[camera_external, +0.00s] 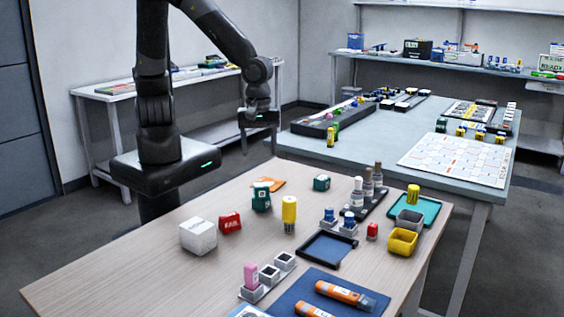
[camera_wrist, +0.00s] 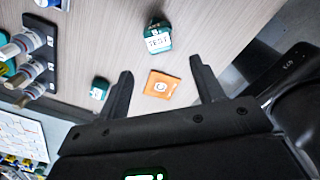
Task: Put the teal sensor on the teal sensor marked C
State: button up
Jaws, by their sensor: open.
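Two teal sensors stand on the wooden table. One teal sensor (camera_external: 262,197) is left of centre near the orange square; in the wrist view what looks like the same one (camera_wrist: 158,39) has a white lettered label. The other teal sensor (camera_external: 321,183) is further right; it appears at lower left in the wrist view (camera_wrist: 99,89). I cannot read which is marked C. My gripper (camera_external: 259,118) is open and empty, high beyond the table's far edge. In the wrist view its fingers (camera_wrist: 161,70) are apart, with the orange square between them in the picture.
An orange square (camera_external: 274,184) lies flat by the first sensor. A white box (camera_external: 198,236), red block (camera_external: 230,222) and yellow cylinder (camera_external: 289,214) stand nearby. Vials in a dark rack (camera_external: 372,203) and a blue tray (camera_external: 326,248) are to the right. The table's left part is clear.

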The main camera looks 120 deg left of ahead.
jog(key=s+d+r+m+t, duration=0.2)
jog(key=s+r+m, duration=0.6)
jog(key=m, duration=0.5)
jog(key=s+d+r+m+t, duration=0.1)
jog(key=s+r+m+t, duration=0.2)
jog(key=s+r+m, duration=0.5)
notch_tip(320, 180, up, 2)
jog(key=m, duration=0.5)
jog(key=shift+s+d+t, duration=0.3)
jog(key=shift+s+d, duration=0.1)
